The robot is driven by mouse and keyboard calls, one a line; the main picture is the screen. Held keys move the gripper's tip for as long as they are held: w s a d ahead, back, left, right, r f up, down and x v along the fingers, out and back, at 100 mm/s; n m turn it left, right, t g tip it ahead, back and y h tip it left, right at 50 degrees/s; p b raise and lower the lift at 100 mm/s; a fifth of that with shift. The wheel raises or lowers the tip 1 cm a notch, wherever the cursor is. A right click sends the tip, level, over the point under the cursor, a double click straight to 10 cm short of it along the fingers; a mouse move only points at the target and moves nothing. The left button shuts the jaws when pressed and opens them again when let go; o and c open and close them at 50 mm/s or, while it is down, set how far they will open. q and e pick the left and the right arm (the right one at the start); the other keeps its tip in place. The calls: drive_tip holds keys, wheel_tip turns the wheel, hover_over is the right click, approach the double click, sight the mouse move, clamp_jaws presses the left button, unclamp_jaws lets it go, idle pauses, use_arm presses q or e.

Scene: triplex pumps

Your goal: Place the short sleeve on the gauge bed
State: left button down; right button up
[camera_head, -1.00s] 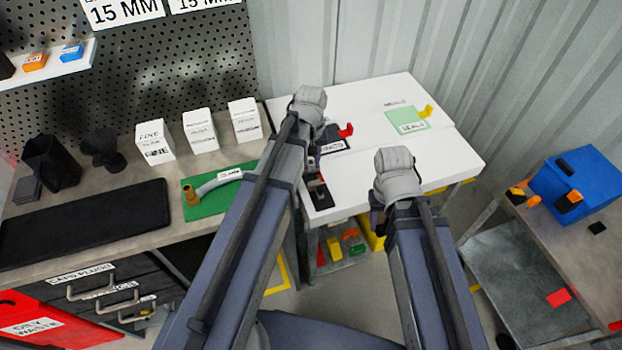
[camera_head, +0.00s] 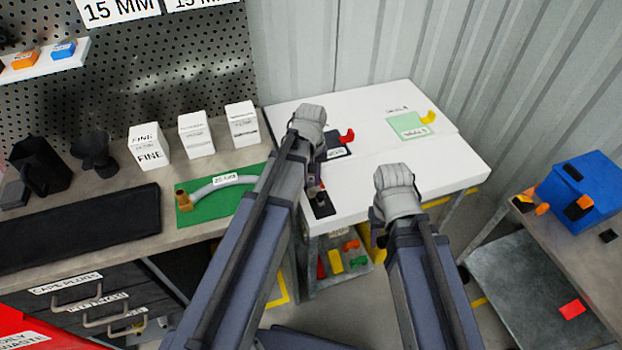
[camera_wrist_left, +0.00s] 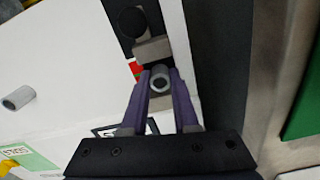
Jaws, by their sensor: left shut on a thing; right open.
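My left gripper (camera_wrist_left: 160,78) is shut on a short grey sleeve (camera_wrist_left: 160,84), seen nearly end-on between the purple fingertips. The sleeve is close to a black fixture (camera_wrist_left: 152,46) with a grey block and round knob, apparently the gauge bed. I cannot tell whether they touch. In the head view this black fixture (camera_head: 322,208) is at the white table's left front edge, partly behind my left arm, which hides the held sleeve. Another grey sleeve (camera_wrist_left: 18,97) lies on the white table. My right gripper (camera_head: 380,230) is open, mostly hidden behind its wrist, near the table's front edge.
The white table (camera_head: 450,165) has clear room at right. The workbench at left holds white boxes (camera_head: 197,134) and a hose on a green mat (camera_head: 215,208).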

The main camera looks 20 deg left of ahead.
sight(311, 179)
use_arm(q)
drive_tip(key=c, duration=1.1)
unclamp_jaws()
drive_tip(key=shift+f, duration=0.2)
drive_tip(key=shift+c, duration=0.2)
drive_tip(key=o, duration=0.5)
drive_tip(key=shift+c, duration=0.2)
drive_tip(key=shift+r, duration=0.15)
wheel_tip(311, 179, up, 12)
drive_tip(key=p, duration=1.2)
drive_tip(key=s+d+m+y, duration=0.1)
drive_tip(key=s+d+m, duration=0.7)
drive_tip(key=s, duration=0.6)
drive_tip(key=shift+s+d+r, duration=0.15)
drive_tip(key=shift+d, duration=1.1)
